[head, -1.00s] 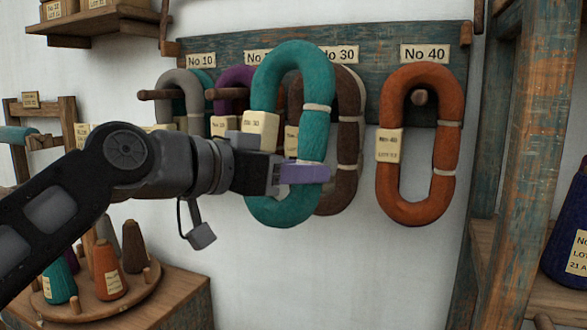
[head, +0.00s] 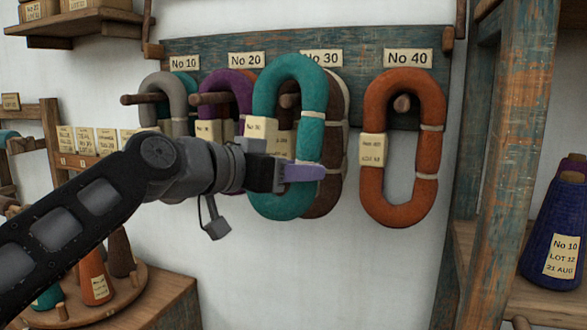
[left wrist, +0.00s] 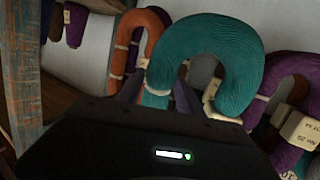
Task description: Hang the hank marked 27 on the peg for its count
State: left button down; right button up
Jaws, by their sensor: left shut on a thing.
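A teal hank (head: 266,150) hangs upright in my left gripper (head: 300,172), in front of the peg board (head: 375,45) below the No 30 label (head: 322,58). The hank's paper tag (head: 263,131) is too small to read surely. A peg tip (head: 289,101) shows inside the loop; I cannot tell whether it passes through. A brown hank (head: 334,180) and a pale one hang behind. In the left wrist view the teal hank (left wrist: 205,45) arches above the gripper. My right gripper is not seen.
An orange hank (head: 377,190) hangs at No 40, close to the right. Purple (head: 240,85) and grey (head: 165,85) hanks hang to the left. A wooden post (head: 505,150) stands at right, with a blue cone (head: 556,225) beyond. Cones stand on a round tray (head: 125,300) at lower left.

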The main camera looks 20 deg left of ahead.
pick_arm(q)
jog(key=shift+w+d+p, duration=0.1)
jog(key=shift+w+p, duration=0.2)
jog(key=shift+w, duration=0.85)
jog(key=shift+w+f, duration=0.2)
jog(key=shift+w, duration=0.05)
jog(key=shift+w+f+b, duration=0.25)
jog(key=shift+f+b, duration=0.25)
jog(key=shift+b, duration=0.15)
jog(key=shift+w+f+b, duration=0.25)
jog(key=shift+f+b, duration=0.2)
jog(key=shift+b, duration=0.15)
jog(key=shift+d+f, duration=0.1)
